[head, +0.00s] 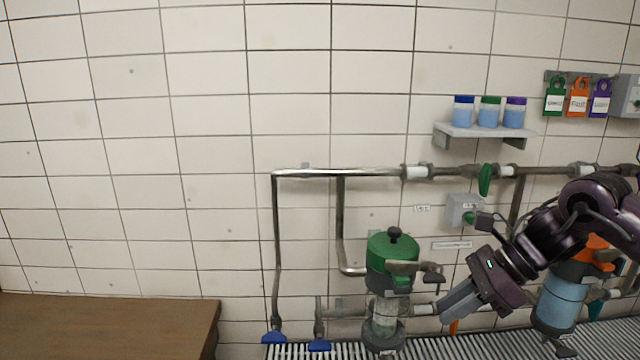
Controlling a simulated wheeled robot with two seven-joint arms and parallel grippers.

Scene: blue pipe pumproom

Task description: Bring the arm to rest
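My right arm comes in from the right edge, dark purple and bent downward. Its gripper (455,303) has grey fingers pointing down and left, in front of the pipework. The fingers show close together from the side, and I cannot tell whether they are shut. I see nothing held in them. To their left stands a green-topped housing (391,258) with a black knob and a clear lower part. Whether the fingers touch anything there is unclear. My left gripper is not in view.
An orange-topped blue canister (561,300) stands partly behind my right arm. Grey pipes (350,172) with a green valve handle (485,180) run along the tiled wall. A shelf (470,131) holds three jars. Coloured tags (578,98) hang above. A wooden table (100,325) is bare.

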